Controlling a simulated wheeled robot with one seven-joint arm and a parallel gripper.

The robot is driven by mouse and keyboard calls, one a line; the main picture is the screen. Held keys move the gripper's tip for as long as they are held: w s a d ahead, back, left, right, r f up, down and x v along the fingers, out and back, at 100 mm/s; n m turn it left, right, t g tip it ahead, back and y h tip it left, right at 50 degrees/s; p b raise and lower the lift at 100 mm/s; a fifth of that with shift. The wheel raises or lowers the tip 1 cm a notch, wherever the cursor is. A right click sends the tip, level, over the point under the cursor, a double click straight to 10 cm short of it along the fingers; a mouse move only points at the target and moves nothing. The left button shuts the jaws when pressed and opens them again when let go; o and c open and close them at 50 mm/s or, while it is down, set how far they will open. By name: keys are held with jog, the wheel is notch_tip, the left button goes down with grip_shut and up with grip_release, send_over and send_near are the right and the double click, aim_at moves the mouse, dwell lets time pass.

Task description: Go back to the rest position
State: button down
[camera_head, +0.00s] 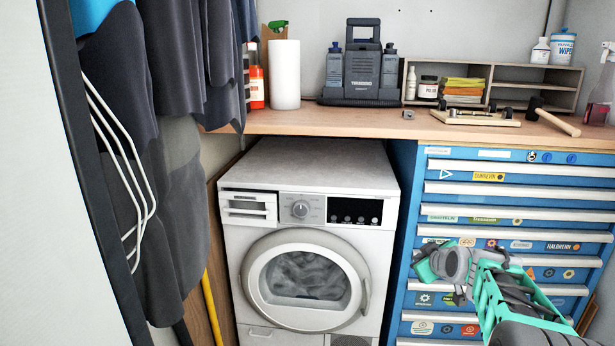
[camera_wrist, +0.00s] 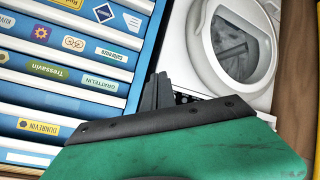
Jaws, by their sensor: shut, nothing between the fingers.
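My gripper (camera_head: 428,268) is in front of the blue tool chest (camera_head: 410,205), to the right of the washing machine (camera_head: 305,240). My green arm reaches in from the lower right. In the wrist view my gripper (camera_wrist: 158,85) shows as dark fingers pressed together, shut and empty. Behind it there, the chest's drawer fronts (camera_wrist: 65,95) with stickers fill the left, and the round machine door (camera_wrist: 225,45) is at the upper right. All chest drawers that I can see look closed. My arm hides part of the lower drawers.
A wooden worktop (camera_head: 380,124) runs above the machine and chest. It carries a paper roll (camera_head: 284,75), a grey tool case (camera_head: 362,68), a small shelf (camera_head: 515,82) and a mallet (camera_head: 550,115). Dark clothes (camera_head: 180,150) hang at left. A yellow pole (camera_head: 212,308) leans beside the machine.

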jog(key=s+a+r+m+g+p, duration=0.1)
jog(key=s+a+r+g+p, duration=0.1)
jog(key=s+a+r+p, duration=0.55)
jog(key=s+a+r+m+g+p, duration=0.1)
jog(key=s+a+r+g+p, duration=0.1)
jog(key=s+a+r+p, duration=0.2)
jog(key=s+a+r+m+g+p, duration=0.1)
jog(key=s+a+r+p, duration=0.3)
jog(key=s+p, duration=0.4)
jog(key=s+a+r+m+g+p, duration=0.2)
jog(key=s+a+r+p, duration=0.3)
jog(key=s, duration=0.5)
jog(key=shift+s+r+g+y+p, duration=0.15)
jog(key=shift+r+g+y+p, duration=0.25)
jog(key=shift+r+g+p, duration=0.25)
